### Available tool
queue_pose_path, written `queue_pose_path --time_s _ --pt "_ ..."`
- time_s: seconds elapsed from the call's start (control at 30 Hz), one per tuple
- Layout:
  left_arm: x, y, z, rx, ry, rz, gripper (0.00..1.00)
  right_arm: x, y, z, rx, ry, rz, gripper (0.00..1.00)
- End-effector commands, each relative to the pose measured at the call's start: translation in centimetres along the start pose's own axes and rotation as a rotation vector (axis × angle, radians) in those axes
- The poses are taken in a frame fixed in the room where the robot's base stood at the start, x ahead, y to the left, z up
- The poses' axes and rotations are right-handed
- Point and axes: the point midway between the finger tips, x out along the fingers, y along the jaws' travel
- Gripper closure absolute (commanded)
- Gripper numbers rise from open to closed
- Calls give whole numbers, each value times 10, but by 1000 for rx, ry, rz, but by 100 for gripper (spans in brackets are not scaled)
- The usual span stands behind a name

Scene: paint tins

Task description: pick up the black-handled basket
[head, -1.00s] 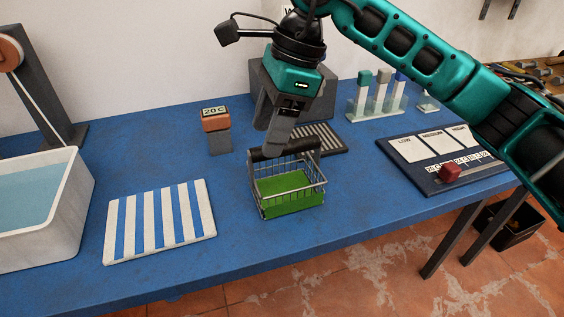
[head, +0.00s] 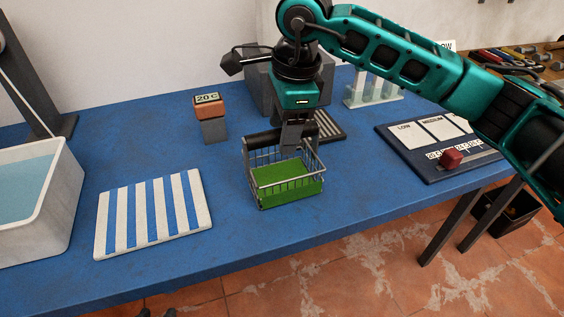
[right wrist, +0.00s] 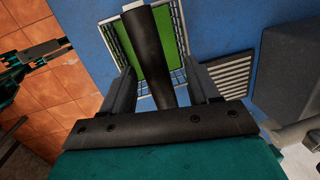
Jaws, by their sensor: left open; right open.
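The wire basket (head: 287,184) has a green bottom and a black handle (head: 262,141). It stands upright on the blue table. My right gripper (head: 292,137) is directly above it, pointing down at the handle. In the right wrist view the black handle (right wrist: 146,52) runs between the two open fingers (right wrist: 160,85), with the green basket bottom (right wrist: 124,30) below. The fingers are not closed on it. My left gripper shows only as two dark tips (head: 157,313) at the bottom edge of the head view; it also appears at the left of the right wrist view (right wrist: 58,56).
A striped mat (head: 153,214) and a white water tub (head: 66,205) lie left of the basket. A 20 C display stand (head: 212,119) is behind it. A slatted dark plate (head: 328,126) and a grey block (head: 258,88) are close behind. A labelled board (head: 429,168) lies right.

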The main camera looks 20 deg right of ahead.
Motion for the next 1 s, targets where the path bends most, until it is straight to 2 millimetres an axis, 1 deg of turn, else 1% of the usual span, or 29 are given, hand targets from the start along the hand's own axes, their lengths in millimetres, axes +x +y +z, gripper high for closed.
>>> queue_pose_path --time_s 0.03,0.2,0.3,0.47,1.0 --pt "0 0 1 0 0 1 57 9 3 1 -1 1 3 40" --pt "1 0 2 -1 -1 2 57 34 5 2 0 -1 3 40" --pt "1 1 1 -1 -1 2 57 38 4 2 0 -1 0 40" --pt "1 1 1 -1 0 3 57 38 4 2 -1 0 -1 40" --pt "1 1 0 -1 1 3 57 37 4 2 0 -1 0 91"
